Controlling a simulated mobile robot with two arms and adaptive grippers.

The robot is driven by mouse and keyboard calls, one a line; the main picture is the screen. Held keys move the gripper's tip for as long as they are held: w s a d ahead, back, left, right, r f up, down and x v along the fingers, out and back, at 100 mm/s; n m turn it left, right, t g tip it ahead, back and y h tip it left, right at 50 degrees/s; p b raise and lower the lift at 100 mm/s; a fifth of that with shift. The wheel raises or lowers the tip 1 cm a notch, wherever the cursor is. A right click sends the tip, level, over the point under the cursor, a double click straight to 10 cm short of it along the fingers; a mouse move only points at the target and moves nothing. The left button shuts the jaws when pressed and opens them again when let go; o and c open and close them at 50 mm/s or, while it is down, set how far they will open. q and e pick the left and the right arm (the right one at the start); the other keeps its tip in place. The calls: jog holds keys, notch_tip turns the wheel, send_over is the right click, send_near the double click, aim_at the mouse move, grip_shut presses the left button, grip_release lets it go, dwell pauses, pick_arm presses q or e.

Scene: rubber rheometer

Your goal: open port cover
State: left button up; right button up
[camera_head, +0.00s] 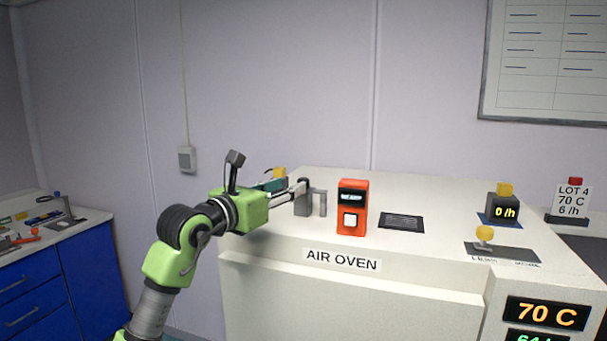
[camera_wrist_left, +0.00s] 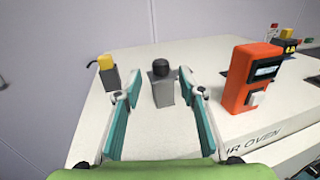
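A grey post with a flat top plate and a round black knob (camera_wrist_left: 159,70) stands on the oven top; I take it to be the port cover, though no label shows this. In the head view the grey post (camera_head: 304,206) is just beyond my left gripper (camera_head: 288,188), with a thin grey bracket at its right side. In the wrist view my left gripper (camera_wrist_left: 164,98) is open, its two teal fingers apart on either side of the post, with gaps visible. It holds nothing. My right gripper is out of view.
An orange meter (camera_head: 352,207) stands right of the post. A black slotted panel (camera_head: 401,222), a yellow knob (camera_head: 484,234) and a small counter display (camera_head: 504,211) are farther right on the air oven (camera_head: 320,285).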

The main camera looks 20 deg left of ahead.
aim_at(304, 178)
pick_arm(q)
jog(key=p+x, duration=0.1)
jog(key=x, duration=0.5)
jog(key=shift+r+p, duration=0.15)
jog(key=shift+p, duration=0.25)
jog(key=shift+w+d, duration=0.25)
jog(key=shift+w, duration=0.4)
grip_shut()
